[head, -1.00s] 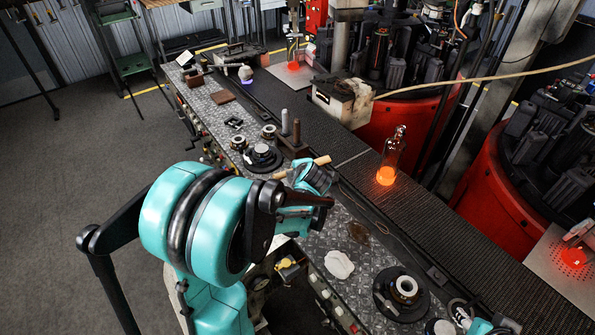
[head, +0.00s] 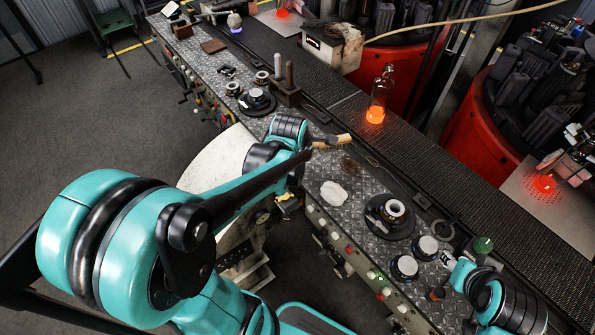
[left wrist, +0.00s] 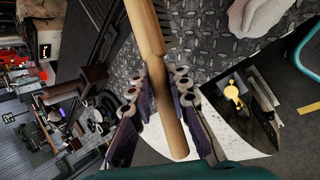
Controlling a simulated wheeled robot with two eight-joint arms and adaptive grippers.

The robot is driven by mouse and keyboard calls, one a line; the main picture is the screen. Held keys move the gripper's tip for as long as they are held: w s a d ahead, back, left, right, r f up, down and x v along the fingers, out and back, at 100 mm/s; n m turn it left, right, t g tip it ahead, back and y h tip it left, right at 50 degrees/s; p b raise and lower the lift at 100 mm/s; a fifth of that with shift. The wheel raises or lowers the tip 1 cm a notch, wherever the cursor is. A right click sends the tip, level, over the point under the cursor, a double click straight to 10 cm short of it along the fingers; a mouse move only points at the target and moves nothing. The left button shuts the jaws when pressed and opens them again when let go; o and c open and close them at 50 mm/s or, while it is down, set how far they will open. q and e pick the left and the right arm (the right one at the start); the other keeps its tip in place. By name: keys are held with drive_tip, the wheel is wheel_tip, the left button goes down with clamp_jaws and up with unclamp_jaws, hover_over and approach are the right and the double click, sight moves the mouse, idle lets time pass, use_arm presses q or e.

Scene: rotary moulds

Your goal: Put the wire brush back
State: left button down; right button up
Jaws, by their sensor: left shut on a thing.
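The wire brush (head: 341,140) has a light wooden body with bristles on one side. My left gripper (head: 316,144) is shut on its wooden handle and holds it over the metal bench, near the conveyor. In the left wrist view the brush (left wrist: 147,25) runs up between the two fingers of the left gripper (left wrist: 164,85), with bristles along its right side. My right gripper (head: 449,262) is low at the right, beside the round black fittings. It is small, and its jaws are unclear.
A white cloth (head: 333,193) and a dark flat patch (head: 352,166) lie on the bench (head: 300,187). A brown block with two upright pins (head: 286,94) stands farther back. A glowing bottle (head: 377,101) stands on the dark conveyor (head: 425,165).

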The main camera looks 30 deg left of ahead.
use_arm(q)
drive_tip(key=shift+h, duration=0.4)
drive_tip(key=s+a+f+b, duration=0.1)
drive_tip(key=a+f+b, duration=0.1)
drive_tip(key=a+f, duration=0.1)
drive_tip(key=a+f+b, duration=0.1)
drive_tip(key=a+f, duration=0.2)
drive_tip(key=f, duration=0.1)
drive_tip(key=s+a+f+b, duration=0.1)
drive_tip(key=a+f+b, duration=0.1)
drive_tip(key=a+f, duration=0.2)
drive_tip(key=shift+s+b, duration=0.35)
drive_tip(key=shift+r, duration=0.15)
drive_tip(key=c, duration=1.4)
unclamp_jaws()
drive_tip(key=shift+c, duration=0.2)
